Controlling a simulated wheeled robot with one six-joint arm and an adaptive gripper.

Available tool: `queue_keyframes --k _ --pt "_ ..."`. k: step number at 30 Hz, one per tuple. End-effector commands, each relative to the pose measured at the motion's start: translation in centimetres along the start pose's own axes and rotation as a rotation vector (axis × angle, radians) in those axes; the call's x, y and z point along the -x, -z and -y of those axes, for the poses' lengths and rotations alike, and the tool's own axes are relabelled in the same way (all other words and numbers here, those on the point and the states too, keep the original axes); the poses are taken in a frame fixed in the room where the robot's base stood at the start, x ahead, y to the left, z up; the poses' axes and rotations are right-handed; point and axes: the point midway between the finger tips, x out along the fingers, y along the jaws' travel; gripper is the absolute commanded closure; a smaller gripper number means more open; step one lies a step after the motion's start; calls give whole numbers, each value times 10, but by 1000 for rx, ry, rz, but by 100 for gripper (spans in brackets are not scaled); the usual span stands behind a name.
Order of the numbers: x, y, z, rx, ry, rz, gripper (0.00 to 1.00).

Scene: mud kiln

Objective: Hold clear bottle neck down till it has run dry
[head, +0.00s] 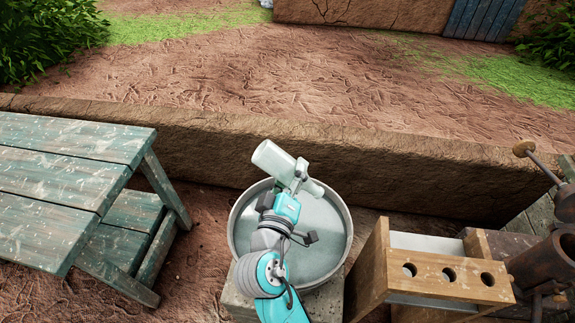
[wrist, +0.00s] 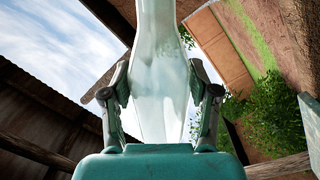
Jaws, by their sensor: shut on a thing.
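The clear bottle (head: 272,158) is held above a round metal basin (head: 325,262). Its wide body points up and left and its narrower end points right and slightly down, so it lies tilted. My gripper (head: 299,183) is shut on it near the middle, over the basin's far rim. In the wrist view, the bottle (wrist: 160,75) stands pale and see-through between the two fingers of my gripper (wrist: 161,100). I see no stream leaving it, and cannot tell whether liquid is inside. The basin has a smooth grey-green inside; my arm covers part of it.
A worn green table (head: 70,150) with a bench (head: 130,225) stands at left. A wooden rack (head: 440,272) with several round holes stands right of the basin. Rusty metal equipment (head: 548,265) is at far right. A low mud wall (head: 400,170) runs behind the basin.

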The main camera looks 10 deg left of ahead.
Motion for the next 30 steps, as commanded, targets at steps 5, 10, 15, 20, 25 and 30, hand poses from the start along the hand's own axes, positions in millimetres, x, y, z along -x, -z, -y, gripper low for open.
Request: queue_keyframes --k 5,10,15,20,25,30 --pt "0 0 0 173 -1 0 82" --pt "0 0 0 227 -1 0 82" --pt "0 0 0 226 -1 0 82" --pt "0 0 0 295 -1 0 82" --pt "0 0 0 490 -1 0 82" --pt "0 0 0 687 -1 0 82"
